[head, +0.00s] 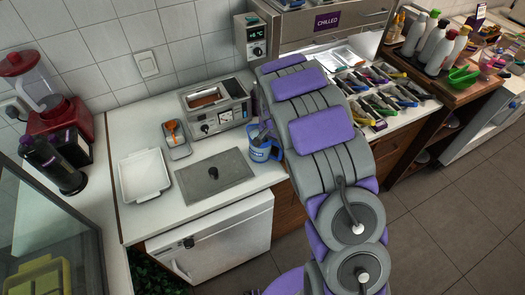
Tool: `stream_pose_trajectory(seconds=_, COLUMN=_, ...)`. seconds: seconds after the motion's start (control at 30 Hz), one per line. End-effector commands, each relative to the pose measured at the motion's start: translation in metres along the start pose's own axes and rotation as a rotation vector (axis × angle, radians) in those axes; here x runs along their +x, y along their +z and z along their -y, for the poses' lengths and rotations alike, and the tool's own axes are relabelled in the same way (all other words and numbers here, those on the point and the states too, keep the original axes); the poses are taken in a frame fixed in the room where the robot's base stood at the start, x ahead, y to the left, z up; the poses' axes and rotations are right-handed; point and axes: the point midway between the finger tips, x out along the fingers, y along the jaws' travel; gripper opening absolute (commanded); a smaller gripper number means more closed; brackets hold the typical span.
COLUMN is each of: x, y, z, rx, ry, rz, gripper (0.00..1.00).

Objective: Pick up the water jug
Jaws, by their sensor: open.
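A blue jug (260,152) with a pale label stands upright on the white counter, right of the grey lidded panel. I take it as the water jug. My arm crosses the picture just to its right and hides part of the surroundings. My gripper (264,131) shows only as small dark parts by the arm's left edge, at the jug's top. It is open, but most of it is hidden behind the arm. I cannot tell whether its fingers touch the jug.
A metal appliance (217,108) stands behind the jug. A grey lid panel (213,178) and a white tray (144,175) lie to the left. A red blender (45,95) is at the far left. Topping bins (385,95) and bottles (440,45) are right of the arm.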

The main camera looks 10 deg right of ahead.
Motion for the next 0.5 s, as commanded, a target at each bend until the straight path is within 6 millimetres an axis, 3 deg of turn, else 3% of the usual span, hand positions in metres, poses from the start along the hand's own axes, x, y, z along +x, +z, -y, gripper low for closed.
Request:
stream_pose_trajectory(seconds=0.17, x=-0.0019, y=-0.0011, z=-0.0015, rx=0.001, ry=-0.005, rz=-0.003, gripper=0.84)
stream_pose_trajectory(seconds=0.5, x=-0.0048, y=-0.0015, z=-0.0033, rx=0.001, ry=-0.008, rz=-0.005, gripper=0.52)
